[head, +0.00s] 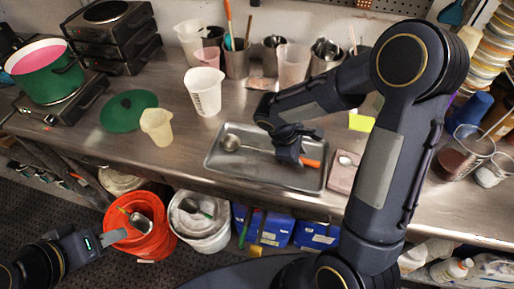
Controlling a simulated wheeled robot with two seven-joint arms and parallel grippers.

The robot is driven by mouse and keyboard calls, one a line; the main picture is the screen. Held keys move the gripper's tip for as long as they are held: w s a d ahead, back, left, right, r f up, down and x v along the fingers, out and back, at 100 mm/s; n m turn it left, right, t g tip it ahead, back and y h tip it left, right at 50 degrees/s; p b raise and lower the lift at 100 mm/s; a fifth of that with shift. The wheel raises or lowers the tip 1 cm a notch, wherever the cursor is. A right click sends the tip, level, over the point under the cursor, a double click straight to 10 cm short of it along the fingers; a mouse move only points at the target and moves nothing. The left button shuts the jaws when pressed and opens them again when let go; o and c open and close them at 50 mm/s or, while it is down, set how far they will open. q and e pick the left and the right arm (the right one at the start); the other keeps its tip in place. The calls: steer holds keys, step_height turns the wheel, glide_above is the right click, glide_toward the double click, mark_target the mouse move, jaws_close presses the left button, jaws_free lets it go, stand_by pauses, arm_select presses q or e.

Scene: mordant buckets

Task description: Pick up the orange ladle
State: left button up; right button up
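The orange ladle lies across a shallow metal tray (215,158) on the steel counter. Its round metal bowl (231,142) is at the tray's left, and its orange handle (311,162) points right. My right gripper (289,157) points down over the ladle where the shaft meets the handle and hides that part. I cannot tell whether its fingers are open or shut on the handle. My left gripper (108,238) is low at the left, beside the orange bucket (150,242), away from the ladle; its finger state is unclear.
A beaker (204,92), a cream cup (157,126) and a green lid (128,110) stand to the left. Containers of tools line the back. A white bucket (199,220) and blue boxes (263,226) are below the counter.

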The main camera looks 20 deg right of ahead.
steer(key=shift+s+d+f, duration=0.1)
steer(key=shift+d+f, duration=0.1)
steer(key=shift+f, duration=0.45)
jaws_close()
steer(key=shift+r, duration=0.45)
step_height(320, 180, up, 3)
steer(key=shift+f, duration=0.15)
steer(key=a+r+b, duration=0.1)
steer(key=a+r, duration=0.3)
steer(key=a, duration=0.3)
steer(key=w+a+r+b, duration=0.1)
steer(key=a+r, duration=0.4)
steer(key=a, duration=0.2)
steer(key=shift+w+r, duration=0.15)
steer(key=shift+r, duration=0.1)
